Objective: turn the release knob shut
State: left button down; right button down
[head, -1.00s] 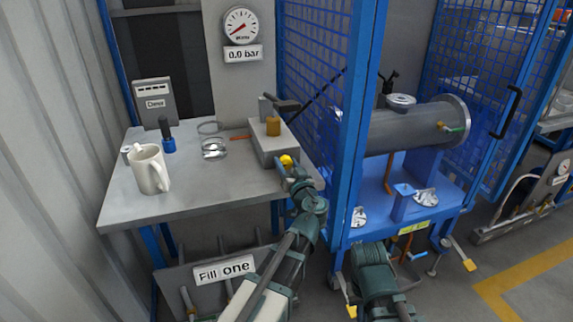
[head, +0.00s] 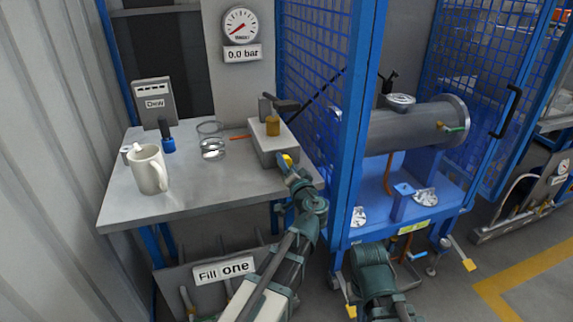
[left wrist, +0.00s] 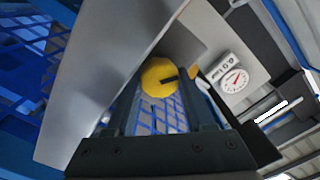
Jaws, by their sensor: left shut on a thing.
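The yellow release knob (head: 288,159) sits on the front of the grey block (head: 265,152) at the right end of the bench. In the left wrist view the knob (left wrist: 157,77) is round, with a dark mark on its face, and lies between my fingers. My left gripper (head: 289,166) is shut on the knob, covering part of it in the head view. The exact finger contact is hard to see. Part of my right arm shows at the bottom of the head view, but its gripper is not visible.
The pressure gauge (head: 241,25) is above a 0.0 bar sign. A blue mesh cage with a grey cylinder (head: 410,127) is on the right.

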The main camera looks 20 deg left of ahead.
pick_arm(q)
jog(key=shift+m, duration=0.4)
jog(key=shift+c, duration=1.4)
grip_release()
